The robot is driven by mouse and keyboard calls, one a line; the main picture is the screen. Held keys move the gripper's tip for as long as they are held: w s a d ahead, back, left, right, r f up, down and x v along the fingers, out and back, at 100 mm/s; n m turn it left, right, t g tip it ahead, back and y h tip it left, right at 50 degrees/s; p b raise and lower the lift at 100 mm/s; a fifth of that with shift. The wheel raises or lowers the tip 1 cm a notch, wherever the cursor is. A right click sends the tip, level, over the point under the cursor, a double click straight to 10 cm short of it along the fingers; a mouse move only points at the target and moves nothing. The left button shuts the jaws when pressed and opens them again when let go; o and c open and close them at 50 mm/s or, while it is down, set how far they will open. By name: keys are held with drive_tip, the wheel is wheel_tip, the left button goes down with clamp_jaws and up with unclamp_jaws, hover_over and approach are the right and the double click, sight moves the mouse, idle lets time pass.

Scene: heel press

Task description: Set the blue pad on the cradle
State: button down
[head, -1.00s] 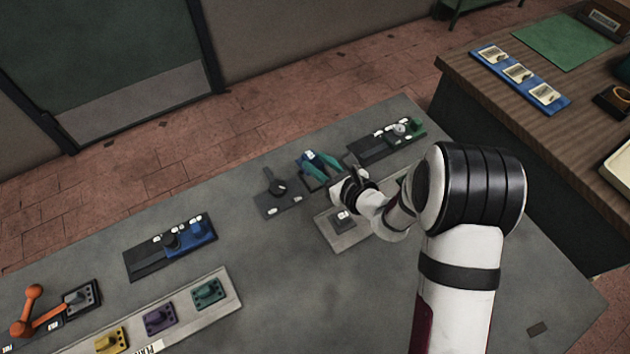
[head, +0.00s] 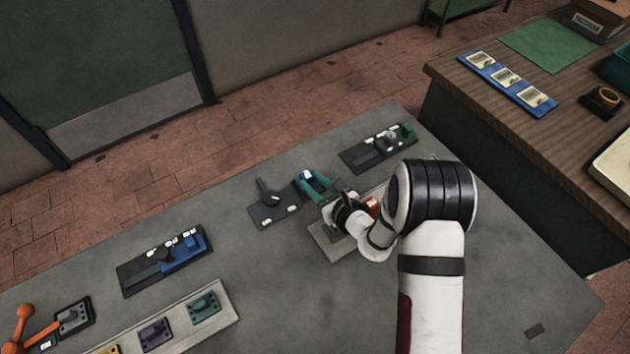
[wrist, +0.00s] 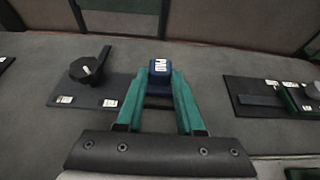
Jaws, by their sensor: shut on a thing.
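The blue pad (wrist: 160,75), with a white label, sits between the tips of my gripper's teal fingers (wrist: 163,84) in the wrist view. My gripper is shut on it. In the head view the pad (head: 306,175) shows at the far end of my gripper (head: 314,183), above the grey table. A dark patch shows between the fingers below the pad in the wrist view. I cannot tell whether it is the cradle, and I cannot pick out the cradle for certain. Whether the pad touches anything below is hidden.
A dark plate with a black knob (head: 267,194) stands left of my gripper. A dark slider fixture with a green end (head: 375,150) stands to the right. A pale plate (head: 327,249) and an orange piece (head: 371,204) lie close to my wrist. A blue slider fixture (head: 184,253) is farther left.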

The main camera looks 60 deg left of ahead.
drive_tip(key=shift+f, duration=0.2)
drive_tip(key=shift+c, duration=2.3)
unclamp_jaws()
drive_tip(key=shift+d, duration=0.1)
drive_tip(key=v, duration=1.5)
drive_tip(key=shift+d, duration=0.3)
drive_tip(key=shift+r, duration=0.1)
